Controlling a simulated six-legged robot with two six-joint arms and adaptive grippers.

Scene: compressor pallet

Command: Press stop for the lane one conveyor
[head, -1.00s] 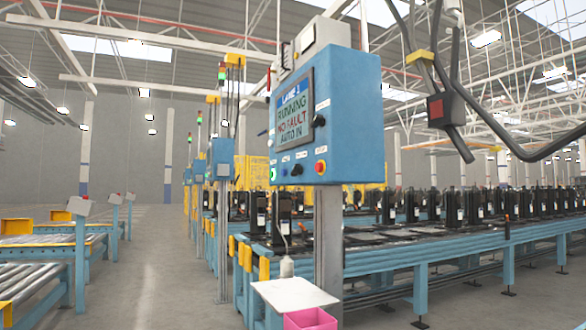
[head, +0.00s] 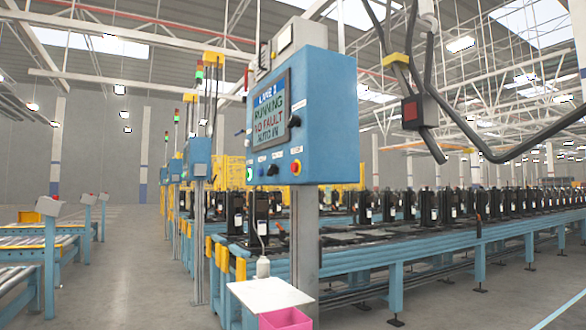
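A blue control box (head: 318,150) on a grey post stands near the middle of the head view. Its screen (head: 269,109) has a blue "LANE" heading over RUNNING, a red fault line and AUTO IN; the lane number is too blurred to be sure of. Along the panel's lower edge are a lit green button (head: 249,174), small dark controls (head: 272,170) and a red button on a yellow base (head: 296,167). The conveyor (head: 400,253) behind carries several black compressors. Neither of my grippers is in view.
Dark hoses and a hanging unit (head: 411,112) are at upper right. Roller conveyors (head: 28,255) stand left. The floor aisle (head: 125,270) between is clear.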

